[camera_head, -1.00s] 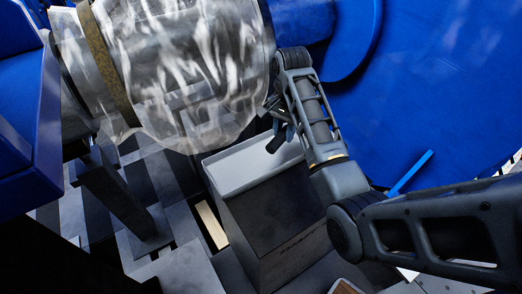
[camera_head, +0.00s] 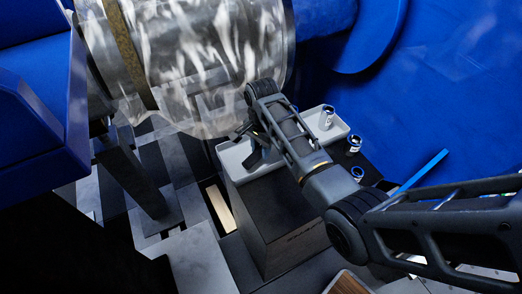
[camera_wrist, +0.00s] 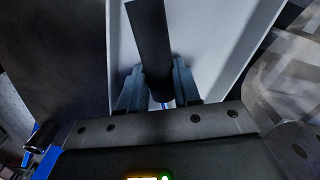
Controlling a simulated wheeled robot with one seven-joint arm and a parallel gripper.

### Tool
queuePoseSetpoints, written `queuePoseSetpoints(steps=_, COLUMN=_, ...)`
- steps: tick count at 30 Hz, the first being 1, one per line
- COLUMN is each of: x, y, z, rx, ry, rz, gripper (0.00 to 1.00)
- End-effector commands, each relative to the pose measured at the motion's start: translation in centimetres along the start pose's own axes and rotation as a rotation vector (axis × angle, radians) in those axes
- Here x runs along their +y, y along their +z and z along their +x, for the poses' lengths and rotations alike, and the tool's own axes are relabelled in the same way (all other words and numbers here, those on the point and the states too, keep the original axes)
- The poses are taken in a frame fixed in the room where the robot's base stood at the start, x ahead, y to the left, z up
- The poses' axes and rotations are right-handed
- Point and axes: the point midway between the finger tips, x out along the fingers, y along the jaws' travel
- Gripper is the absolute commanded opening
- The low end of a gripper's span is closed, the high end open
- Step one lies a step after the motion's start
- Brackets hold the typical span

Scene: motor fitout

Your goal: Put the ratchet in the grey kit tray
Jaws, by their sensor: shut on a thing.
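My gripper (camera_head: 250,138) is shut on a dark bar-shaped piece, which I take to be the ratchet. In the wrist view the ratchet (camera_wrist: 150,38) stands out between the two fingers (camera_wrist: 158,88), with a blue glint at its near end. Its head cannot be made out. The grey kit tray (camera_head: 237,168) is a shallow pale tray on top of a dark box. My gripper is over its left part, and my arm hides the middle. The tray also shows in the wrist view (camera_wrist: 225,45), behind the ratchet. I cannot tell whether the ratchet touches it.
A blue-and-silver socket (camera_head: 327,117) is at the tray's right end. Two more, a middle one (camera_head: 354,145) and a nearer one (camera_head: 357,173), are to its right. A large plastic-wrapped cylinder (camera_head: 190,60) hangs close behind my gripper. A blue bar (camera_head: 420,170) stands at right.

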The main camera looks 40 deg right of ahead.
Motion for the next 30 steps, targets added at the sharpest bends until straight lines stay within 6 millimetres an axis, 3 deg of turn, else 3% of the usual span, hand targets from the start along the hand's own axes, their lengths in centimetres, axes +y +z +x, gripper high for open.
queuePoseSetpoints(steps=5, x=-0.1, y=-0.1, z=1.4, rx=0.002, ry=-0.002, rz=-0.001, gripper=0.0)
queuePoseSetpoints(steps=16, x=-0.1, y=-0.1, z=1.7, rx=0.002, ry=-0.003, rz=-0.001, gripper=0.0)
queuePoseSetpoints(steps=17, x=0.0, y=-0.1, z=1.9, rx=0.001, ry=-0.001, rz=-0.001, gripper=0.33)
queuePoseSetpoints(steps=24, x=0.0, y=-0.1, z=1.8, rx=0.001, ry=0.0, rz=-0.001, gripper=0.56)
queuePoseSetpoints(steps=30, x=0.0, y=-0.1, z=1.8, rx=0.001, ry=0.0, rz=-0.001, gripper=0.58)
